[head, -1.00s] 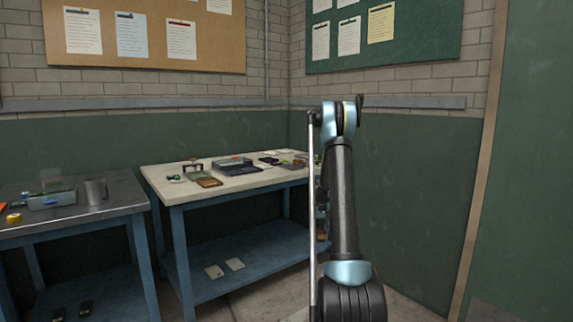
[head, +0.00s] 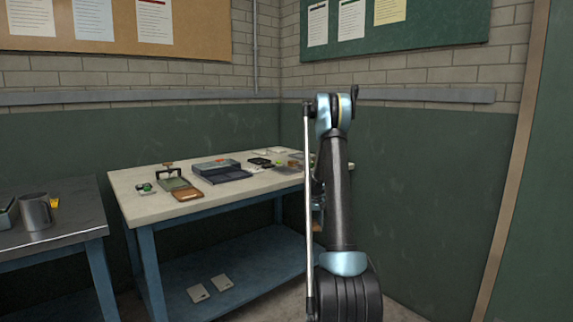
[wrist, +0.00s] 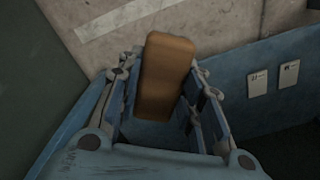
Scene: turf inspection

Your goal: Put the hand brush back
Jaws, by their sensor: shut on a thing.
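In the wrist view, my gripper (wrist: 162,84) is shut on a brown, wooden-looking block with rounded corners, which I take to be the hand brush (wrist: 166,70). Its bristles do not show. One gripper finger is on each side of it. The concrete floor and a blue table part lie beneath. In the head view, my arm hides most of the gripper and what it holds, beside the right end of the cream-topped table (head: 140,205).
On that table are a brown flat object (head: 187,195), a dark grey case (head: 222,172) and several small items. Two pale cards (head: 197,293) lie on its blue lower shelf (head: 250,262). A metal mug (head: 36,212) stands on the grey table (head: 75,222) at left.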

